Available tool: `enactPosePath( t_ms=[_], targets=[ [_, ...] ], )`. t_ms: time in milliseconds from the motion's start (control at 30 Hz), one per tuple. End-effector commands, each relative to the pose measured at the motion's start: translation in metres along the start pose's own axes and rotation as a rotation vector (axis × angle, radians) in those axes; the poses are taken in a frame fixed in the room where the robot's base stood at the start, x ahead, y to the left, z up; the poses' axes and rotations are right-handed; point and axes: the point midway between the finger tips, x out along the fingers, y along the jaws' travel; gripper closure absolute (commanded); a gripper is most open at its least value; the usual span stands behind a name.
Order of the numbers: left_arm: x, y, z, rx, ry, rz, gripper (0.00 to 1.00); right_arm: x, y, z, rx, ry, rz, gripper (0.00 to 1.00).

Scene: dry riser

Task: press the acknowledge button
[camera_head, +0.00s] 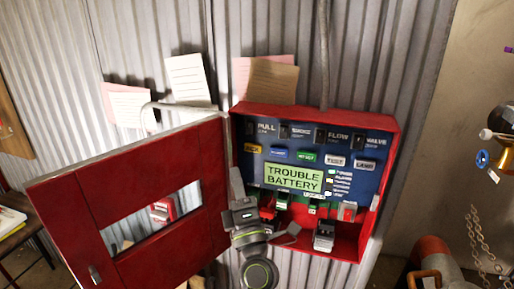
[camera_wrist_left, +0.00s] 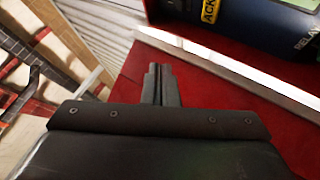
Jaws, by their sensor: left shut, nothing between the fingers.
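The yellow acknowledge button (camera_head: 253,149), marked ACK, is at the left of the blue panel (camera_head: 310,150) inside the open red cabinet. Its yellow label also shows at the top edge of the left wrist view (camera_wrist_left: 209,10). My left gripper (camera_head: 236,174) points up at the cabinet's left side, a little below and left of the button in the head view. Its fingers (camera_wrist_left: 158,85) are shut together and empty in the left wrist view. No contact with the button shows. I do not make out my right gripper.
The cabinet's red door (camera_head: 130,215), with a window, hangs open to the left. The green screen (camera_head: 293,177) reads "TROUBLE BATTERY". Other labelled buttons and switches sit close to the acknowledge button. The cabinet's red rim (camera_head: 233,150) lies beside my left gripper.

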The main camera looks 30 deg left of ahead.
Motion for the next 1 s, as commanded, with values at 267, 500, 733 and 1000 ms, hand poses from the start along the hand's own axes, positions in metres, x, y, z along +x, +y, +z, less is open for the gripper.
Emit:
enactPosePath(
  t_ms=[267,500,733,1000],
  targets=[
    [0.001,-0.001,0.001,0.002,-0.002,0.001,1.00,0.000,0.000,0.000,0.000,0.000,0.000,0.64],
    [0.016,-0.012,0.013,0.003,-0.005,0.003,1.00,0.000,-0.001,0.000,0.000,0.000,-0.001,0.64],
    [0.039,-0.030,0.030,0.003,-0.004,0.004,1.00,0.004,-0.002,0.001,0.001,0.000,-0.002,0.64],
    [0.058,-0.043,0.043,0.003,-0.004,0.000,1.00,0.003,-0.002,0.000,0.001,0.000,-0.003,0.64]
  ],
)
